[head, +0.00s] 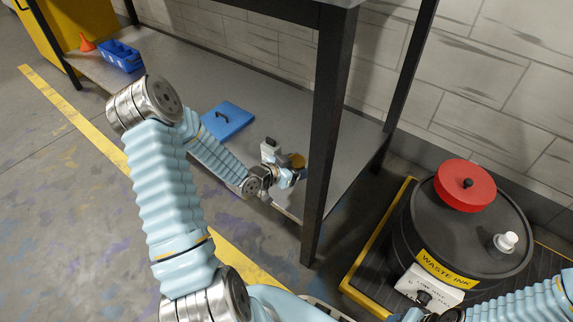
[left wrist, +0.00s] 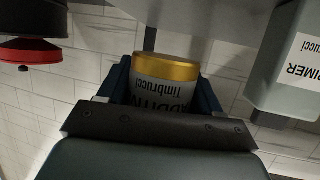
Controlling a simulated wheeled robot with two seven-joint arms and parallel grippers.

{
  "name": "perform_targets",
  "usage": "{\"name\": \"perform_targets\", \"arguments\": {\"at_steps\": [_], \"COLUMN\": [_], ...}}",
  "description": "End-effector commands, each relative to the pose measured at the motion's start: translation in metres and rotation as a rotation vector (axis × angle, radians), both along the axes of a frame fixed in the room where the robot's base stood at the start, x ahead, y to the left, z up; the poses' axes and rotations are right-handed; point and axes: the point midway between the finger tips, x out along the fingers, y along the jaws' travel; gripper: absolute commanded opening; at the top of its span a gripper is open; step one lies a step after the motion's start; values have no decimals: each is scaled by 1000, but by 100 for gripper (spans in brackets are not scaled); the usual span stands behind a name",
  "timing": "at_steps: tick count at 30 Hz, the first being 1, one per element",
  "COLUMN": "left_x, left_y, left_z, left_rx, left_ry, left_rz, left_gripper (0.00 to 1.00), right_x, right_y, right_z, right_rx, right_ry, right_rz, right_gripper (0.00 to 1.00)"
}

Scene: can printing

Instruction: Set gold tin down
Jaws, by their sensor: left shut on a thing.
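The gold tin (left wrist: 166,70) has a gold band and a grey label reading "Timbrucci", upside down in the left wrist view. It sits between the dark blue fingers of my left gripper (left wrist: 165,88), which is shut on it. In the head view the tin (head: 297,160) is small, at the end of my left arm over the lower shelf (head: 270,125), just behind the table leg. I cannot tell whether it touches the shelf. My right arm comes in at the lower right of the head view; its gripper's jaws are not clearly shown.
A grey primer container (left wrist: 287,70) stands close beside the tin; it also shows in the head view (head: 270,148). A blue lid-like panel (head: 228,120) and blue crate (head: 120,56) are farther left on the shelf. A black table leg (head: 328,130) and waste-ink drum (head: 430,225) stand to the right.

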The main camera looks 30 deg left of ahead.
Motion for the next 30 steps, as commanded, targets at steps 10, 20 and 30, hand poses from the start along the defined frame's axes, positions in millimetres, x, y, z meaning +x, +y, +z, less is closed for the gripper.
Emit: {"name": "perform_targets", "arguments": {"at_steps": [10, 20, 30], "left_x": [0, 1, 0], "left_y": [0, 0, 0], "left_z": [-46, -64, -67], "left_rx": [-1, 1, 1], "left_ry": [0, -3, -1], "left_rz": [0, 0, 1], "left_gripper": [30, 30, 89], "right_x": [0, 0, 0], "right_y": [1, 1, 1], "right_z": [-11, -14, -17], "right_rx": [2, 2, 2], "right_ry": [1, 0, -1], "right_rz": [1, 0, 0], "right_gripper": [43, 43, 43]}}
